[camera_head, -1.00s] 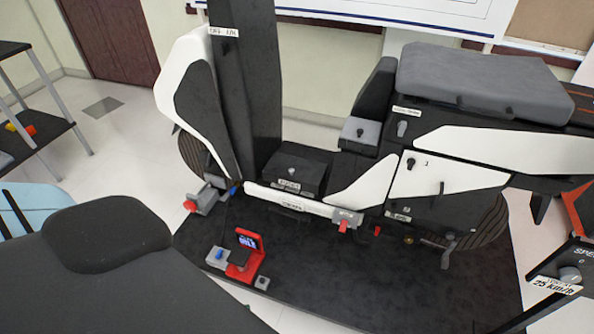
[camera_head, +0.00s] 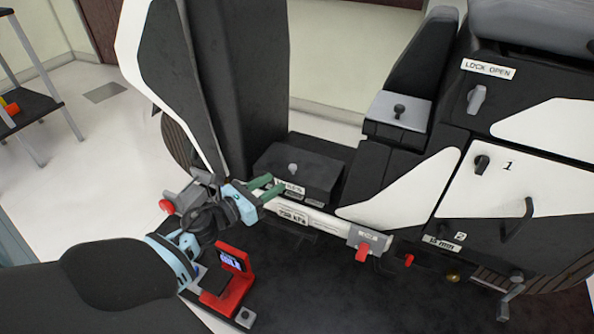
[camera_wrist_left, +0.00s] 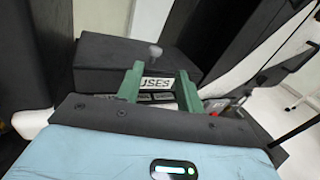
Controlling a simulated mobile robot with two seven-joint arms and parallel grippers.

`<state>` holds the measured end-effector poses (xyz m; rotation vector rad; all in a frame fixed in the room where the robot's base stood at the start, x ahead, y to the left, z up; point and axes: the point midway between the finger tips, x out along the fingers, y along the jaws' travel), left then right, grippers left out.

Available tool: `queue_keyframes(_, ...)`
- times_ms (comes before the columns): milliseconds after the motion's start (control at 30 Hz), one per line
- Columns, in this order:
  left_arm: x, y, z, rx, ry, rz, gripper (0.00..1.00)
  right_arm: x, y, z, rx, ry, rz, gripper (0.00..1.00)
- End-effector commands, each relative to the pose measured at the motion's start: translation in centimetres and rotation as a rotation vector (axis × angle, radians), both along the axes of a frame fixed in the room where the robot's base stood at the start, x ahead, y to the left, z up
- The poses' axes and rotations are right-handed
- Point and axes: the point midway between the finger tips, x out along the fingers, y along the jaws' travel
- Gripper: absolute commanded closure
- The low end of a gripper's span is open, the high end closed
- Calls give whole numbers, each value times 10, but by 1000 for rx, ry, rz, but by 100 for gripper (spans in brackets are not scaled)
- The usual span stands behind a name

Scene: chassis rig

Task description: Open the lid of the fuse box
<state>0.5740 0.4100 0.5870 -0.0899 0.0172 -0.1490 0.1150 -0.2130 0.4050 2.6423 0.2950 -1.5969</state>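The fuse box (camera_head: 306,164) is a low black box on the floor of the scooter-like rig, with a grey knob (camera_head: 292,168) on its lid and a white label on its front. The lid looks closed. In the left wrist view the fuse box (camera_wrist_left: 112,60) lies just ahead, with its label reading "USES" in part and its knob (camera_wrist_left: 155,50) above. My left gripper (camera_head: 270,190) has green fingers, spread apart with nothing between them, at the front of the box near the label; it also shows in the left wrist view (camera_wrist_left: 160,84). My right gripper is not in view.
A white sill bar (camera_head: 310,222) with a pressure label runs below the box. A red device with a screen (camera_head: 232,275) stands under my left arm. A tall black column (camera_head: 238,80) rises behind left; a grey-topped block (camera_head: 398,110) stands to the right.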

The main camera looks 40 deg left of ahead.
Motion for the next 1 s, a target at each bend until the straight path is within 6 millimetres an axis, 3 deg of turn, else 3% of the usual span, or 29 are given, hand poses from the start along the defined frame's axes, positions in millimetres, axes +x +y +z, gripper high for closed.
queue_keyframes(100, 9, 5, -2, 76, -18, -7, 63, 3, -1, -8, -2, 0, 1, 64)
queue_keyframes(433, 18, 4, 1, 90, -24, -9, 63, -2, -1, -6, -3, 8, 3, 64)
queue_keyframes(800, 67, -4, 1, 87, -23, -7, 63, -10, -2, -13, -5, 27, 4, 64)
queue_keyframes(1000, 83, -7, 0, 87, -22, -8, 63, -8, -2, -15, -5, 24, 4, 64)
